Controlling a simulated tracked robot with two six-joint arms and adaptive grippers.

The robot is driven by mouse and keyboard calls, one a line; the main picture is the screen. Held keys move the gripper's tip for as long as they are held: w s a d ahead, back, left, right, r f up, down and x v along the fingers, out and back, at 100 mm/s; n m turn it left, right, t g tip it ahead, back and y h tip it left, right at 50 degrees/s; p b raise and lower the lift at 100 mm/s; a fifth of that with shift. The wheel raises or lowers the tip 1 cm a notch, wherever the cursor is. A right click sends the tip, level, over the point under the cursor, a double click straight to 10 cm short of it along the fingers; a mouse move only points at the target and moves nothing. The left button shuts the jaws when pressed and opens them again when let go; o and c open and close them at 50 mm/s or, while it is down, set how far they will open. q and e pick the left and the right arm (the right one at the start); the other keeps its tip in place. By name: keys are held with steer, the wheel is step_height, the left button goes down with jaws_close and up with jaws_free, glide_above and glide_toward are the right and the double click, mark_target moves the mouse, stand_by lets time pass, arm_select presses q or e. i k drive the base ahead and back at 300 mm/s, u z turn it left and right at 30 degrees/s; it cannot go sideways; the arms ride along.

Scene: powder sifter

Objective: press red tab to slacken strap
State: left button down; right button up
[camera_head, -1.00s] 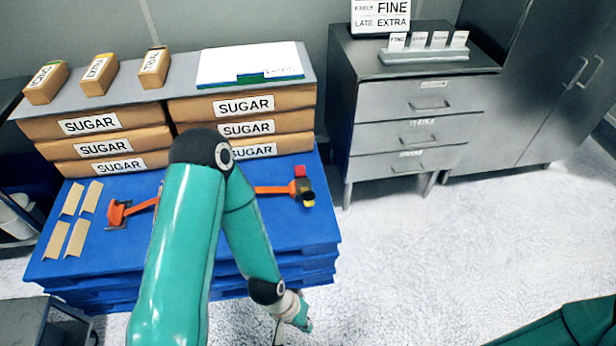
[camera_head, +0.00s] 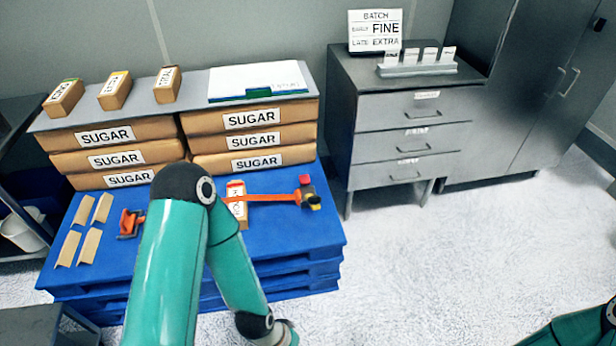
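An orange strap (camera_head: 265,197) lies across the blue pallet top and runs behind my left arm. At its right end is a dark buckle (camera_head: 311,197) with a red tab (camera_head: 305,180) on its upper side and a yellow part below. An orange fitting (camera_head: 131,223) shows on the pallet left of my arm. The strap between them is hidden by the arm. My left arm bends over the pallet's front, and its wrist runs off the bottom edge, so the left gripper is out of view. Only a piece of my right arm shows at bottom right; its gripper is out of view.
Sugar sacks (camera_head: 254,139) are stacked at the back of the blue pallet (camera_head: 300,240), under a grey board with small cartons and a white sheet. A red-topped carton (camera_head: 237,205) stands by the strap. Cardboard corner pieces (camera_head: 83,210) lie left. A drawer cabinet (camera_head: 410,125) stands right.

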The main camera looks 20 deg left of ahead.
mark_target(304, 179)
steer(key=u, duration=0.1)
steer(key=i, duration=0.95)
steer(key=z, duration=0.1)
